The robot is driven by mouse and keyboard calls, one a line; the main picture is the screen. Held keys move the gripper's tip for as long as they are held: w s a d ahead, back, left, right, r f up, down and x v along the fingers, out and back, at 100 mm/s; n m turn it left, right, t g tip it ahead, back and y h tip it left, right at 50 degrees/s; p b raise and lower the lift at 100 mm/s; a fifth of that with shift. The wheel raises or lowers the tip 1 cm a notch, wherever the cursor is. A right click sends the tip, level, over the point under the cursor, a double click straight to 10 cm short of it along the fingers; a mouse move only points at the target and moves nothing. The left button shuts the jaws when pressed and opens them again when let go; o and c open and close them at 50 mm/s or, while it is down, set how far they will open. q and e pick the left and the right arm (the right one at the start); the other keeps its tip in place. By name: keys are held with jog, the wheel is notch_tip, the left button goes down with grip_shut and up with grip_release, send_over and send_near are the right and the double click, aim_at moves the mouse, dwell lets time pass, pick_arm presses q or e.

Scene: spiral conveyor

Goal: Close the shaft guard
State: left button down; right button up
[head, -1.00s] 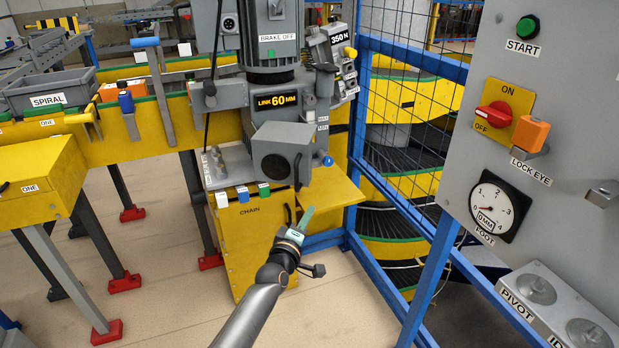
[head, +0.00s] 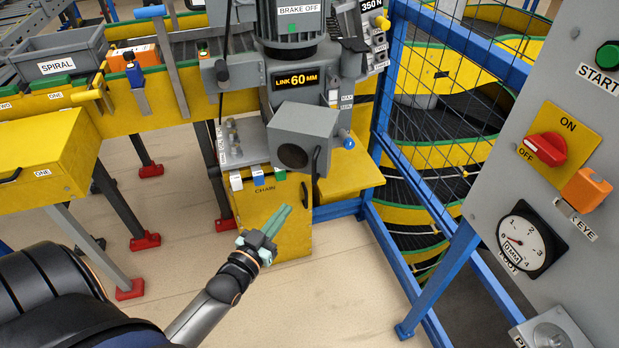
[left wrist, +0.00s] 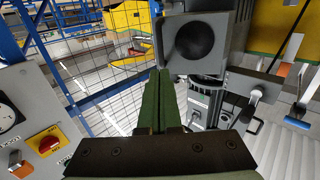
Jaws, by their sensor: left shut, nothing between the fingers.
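The piece I take for the shaft guard is a grey box-shaped hood (head: 318,120) with a round dark opening and a black handle on its right edge. It juts out from the machine, below the LINK 60 MM display. In the left wrist view the hood (left wrist: 222,28) is at top centre, beyond my fingertips. My left gripper (head: 286,210) is shut and empty, its green fingers together. It is below the hood and apart from it, in front of the yellow CHAIN cabinet (head: 270,215). Whether the hood is latched is not visible. My right gripper is out of view.
A blue post and mesh fence (head: 440,215) stands right of the machine, with the spiral conveyor behind. A grey control panel (head: 510,180) with a red switch and dial fills the right side. A yellow plate (head: 352,172) sticks out beside the cabinet. The floor in front is clear.

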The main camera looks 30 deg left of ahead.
aim_at(313, 175)
pick_arm(q)
jog(key=w, duration=1)
jog(key=shift+w+a+b, duration=0.3)
jog(key=shift+a+b, duration=0.1)
jog(key=shift+w, duration=0.6)
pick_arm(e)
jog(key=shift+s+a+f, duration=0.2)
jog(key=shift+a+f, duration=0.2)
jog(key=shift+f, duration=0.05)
pick_arm(q)
jog(key=shift+w, duration=0.1)
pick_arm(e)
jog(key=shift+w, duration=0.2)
